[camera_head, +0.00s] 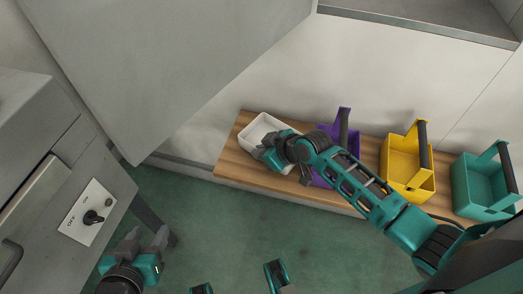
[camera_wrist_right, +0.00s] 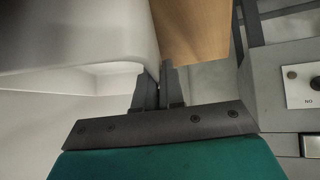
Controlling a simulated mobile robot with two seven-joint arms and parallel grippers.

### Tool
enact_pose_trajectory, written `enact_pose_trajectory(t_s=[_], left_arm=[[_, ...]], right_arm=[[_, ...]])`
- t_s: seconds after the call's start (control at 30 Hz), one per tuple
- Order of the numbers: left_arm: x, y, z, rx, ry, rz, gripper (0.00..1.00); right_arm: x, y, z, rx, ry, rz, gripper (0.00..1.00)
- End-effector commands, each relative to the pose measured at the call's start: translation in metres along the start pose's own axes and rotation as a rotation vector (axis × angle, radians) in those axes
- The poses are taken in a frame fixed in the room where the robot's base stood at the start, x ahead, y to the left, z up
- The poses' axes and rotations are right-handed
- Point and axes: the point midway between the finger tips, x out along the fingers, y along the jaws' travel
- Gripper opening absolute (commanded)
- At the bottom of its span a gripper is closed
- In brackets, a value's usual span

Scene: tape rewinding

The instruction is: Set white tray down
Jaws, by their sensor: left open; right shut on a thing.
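The white tray (camera_head: 262,122) is at the left end of the wooden bench (camera_head: 232,163), left of the purple basket. I cannot tell whether it touches the bench. My right gripper (camera_head: 268,150) is shut on the tray's near wall, and my wrist hides part of the tray. In the right wrist view the fingers (camera_wrist_right: 158,88) are close together at the tray's white wall (camera_wrist_right: 90,35), with bench wood (camera_wrist_right: 195,30) beside it. My left gripper (camera_head: 150,242) is open and empty, low on the left by the grey machine.
Purple (camera_head: 322,178), yellow (camera_head: 408,185) and teal (camera_head: 478,188) baskets with upright handles stand along the bench to the right. A grey machine (camera_head: 60,150) with a knob panel (camera_head: 88,212) is at the left. A large grey panel (camera_head: 160,60) hangs at upper left.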

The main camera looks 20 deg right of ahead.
Motion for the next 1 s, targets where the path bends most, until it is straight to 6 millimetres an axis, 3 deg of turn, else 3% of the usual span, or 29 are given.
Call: enact_pose_trajectory(t_s=[0.03,0.07,0.3,0.67,1.0], left_arm=[[0.001,-0.001,0.001,0.001,0.001,0.000,0.52],[0.001,-0.001,0.000,0.002,0.001,0.000,0.52],[0.001,-0.003,-0.001,0.010,0.003,-0.001,0.52],[-0.002,-0.003,-0.005,0.013,0.003,-0.001,0.52],[-0.017,-0.002,-0.027,0.012,0.003,-0.001,0.52]], right_arm=[[0.002,0.000,0.001,-0.001,0.001,0.000,0.00],[0.001,0.000,0.002,0.000,-0.001,0.000,0.10],[0.001,0.000,0.001,0.000,-0.001,0.000,0.33],[-0.007,0.001,-0.002,0.000,-0.001,0.001,0.34],[-0.076,0.001,-0.003,-0.003,-0.003,0.000,0.34]])
